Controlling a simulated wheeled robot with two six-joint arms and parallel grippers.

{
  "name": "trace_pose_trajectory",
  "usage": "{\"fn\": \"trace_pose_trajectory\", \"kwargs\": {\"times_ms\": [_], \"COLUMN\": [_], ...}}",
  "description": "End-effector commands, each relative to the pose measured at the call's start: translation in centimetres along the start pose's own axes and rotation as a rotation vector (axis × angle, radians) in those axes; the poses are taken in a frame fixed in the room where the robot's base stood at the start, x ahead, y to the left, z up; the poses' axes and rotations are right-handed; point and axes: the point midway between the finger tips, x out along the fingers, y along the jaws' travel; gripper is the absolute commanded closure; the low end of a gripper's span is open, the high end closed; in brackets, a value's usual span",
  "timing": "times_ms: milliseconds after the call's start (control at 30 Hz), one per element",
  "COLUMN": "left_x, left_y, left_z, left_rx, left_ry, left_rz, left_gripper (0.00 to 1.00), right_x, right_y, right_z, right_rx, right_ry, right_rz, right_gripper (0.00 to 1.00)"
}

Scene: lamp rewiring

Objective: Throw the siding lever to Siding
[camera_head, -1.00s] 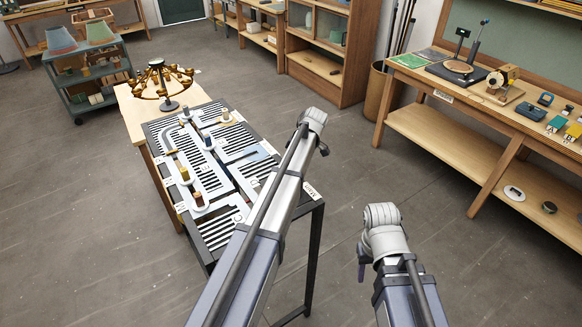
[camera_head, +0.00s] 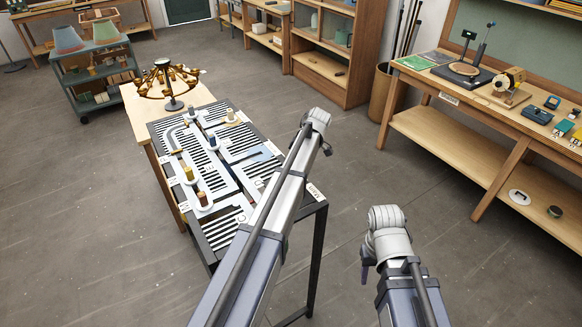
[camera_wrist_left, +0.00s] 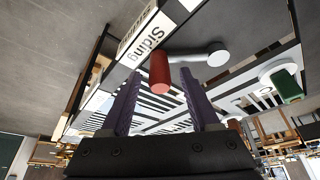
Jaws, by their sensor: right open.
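In the left wrist view, the siding lever shows as a red knob (camera_wrist_left: 160,72) on a grey arm running to a round pivot (camera_wrist_left: 217,54). A white label reading "Siding" (camera_wrist_left: 145,43) lies beside it. My left gripper (camera_wrist_left: 159,74) is open, its two purple fingers on either side of the knob with gaps showing. Whether the knob is fully between the fingertips or just beyond them, I cannot tell. In the head view my left arm covers that part of the track panel (camera_head: 222,232), and the left gripper is hidden. My right gripper (camera_head: 366,268) is open and empty, small and partly hidden, off the panel's right side.
A brass chandelier (camera_head: 168,82) stands behind. A workbench (camera_head: 470,130) is at right; open floor lies between.

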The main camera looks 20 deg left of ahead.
Motion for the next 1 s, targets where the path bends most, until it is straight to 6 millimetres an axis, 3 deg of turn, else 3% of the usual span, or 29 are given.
{"fn": "trace_pose_trajectory", "kwargs": {"times_ms": [433,1000], "left_x": [-1.1,-7.8], "left_y": [0.0,0.0], "left_z": [-0.1,-0.1], "left_rx": [0.001,0.001], "left_ry": [0.000,0.000], "left_rz": [0.000,0.000], "left_gripper": [0.38,0.38], "right_x": [-1.0,-7.2], "right_y": [0.1,0.7], "right_z": [0.1,0.4], "right_rx": [0.002,0.011], "right_ry": [0.000,-0.001], "right_rz": [0.000,-0.003], "right_gripper": [0.50,0.50]}}
